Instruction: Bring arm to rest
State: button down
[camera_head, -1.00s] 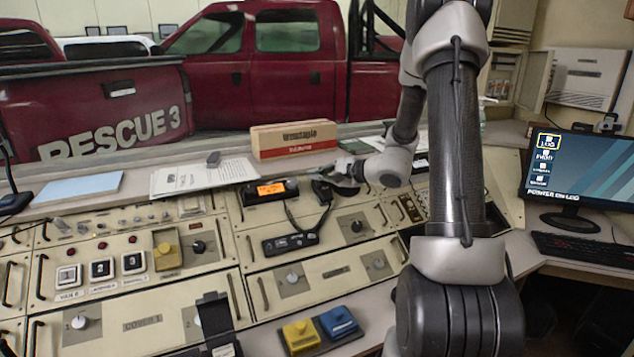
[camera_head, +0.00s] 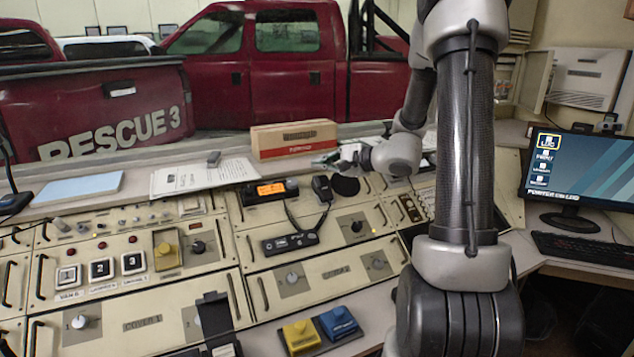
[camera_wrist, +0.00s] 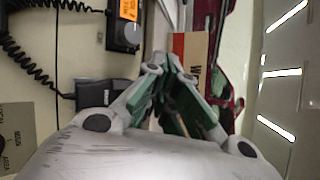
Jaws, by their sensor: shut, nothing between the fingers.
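My gripper (camera_head: 328,160) is at the back of the console, above the ledge and in front of the brown cardboard box (camera_head: 293,139). Its fingers (camera_wrist: 168,68) show in the wrist view, tips together with nothing between them. My arm rises on the right side of the head view and reaches back and down to the left. A black hand microphone (camera_head: 322,188) is on the console just below the gripper, apart from it. A radio unit with an orange display (camera_head: 270,190) is to the left of the microphone; it also shows in the wrist view (camera_wrist: 125,22).
White papers (camera_head: 205,177) and a blue folder (camera_head: 78,188) lie on the ledge at left. A monitor (camera_head: 582,168) and keyboard (camera_head: 585,250) stand at right. Yellow (camera_head: 300,335) and blue (camera_head: 338,322) buttons are at the front. The console (camera_head: 215,285) has several knobs and handles.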

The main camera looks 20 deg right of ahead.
dwell(0.3)
jog(key=s+a+f+n+g, duration=0.2)
jog(key=s+f+n+g, duration=0.15)
jog(key=s, duration=0.55)
jog(key=s+a+f+n+g, duration=0.2)
jog(key=s+g, duration=0.3)
jog(key=s, duration=0.4)
jog(key=s+d+r+n+g+h, duration=0.1)
jog(key=s+d+r+n+h, duration=0.2)
jog(key=s, duration=0.4)
jog(key=s+d+r+n+g+h, duration=0.2)
jog(key=s+r+n+h, duration=0.15)
jog(key=s, duration=0.25)
notch_tip(320, 180, up, 6)
jog(key=s+a+n+t, duration=0.1)
jog(key=s+n+t, duration=0.1)
jog(key=n+t, duration=0.1)
jog(key=shift+s+a+f+n+h, duration=0.25)
jog(key=shift+a+n+h, duration=0.15)
jog(key=shift+n, duration=0.4)
dwell(0.4)
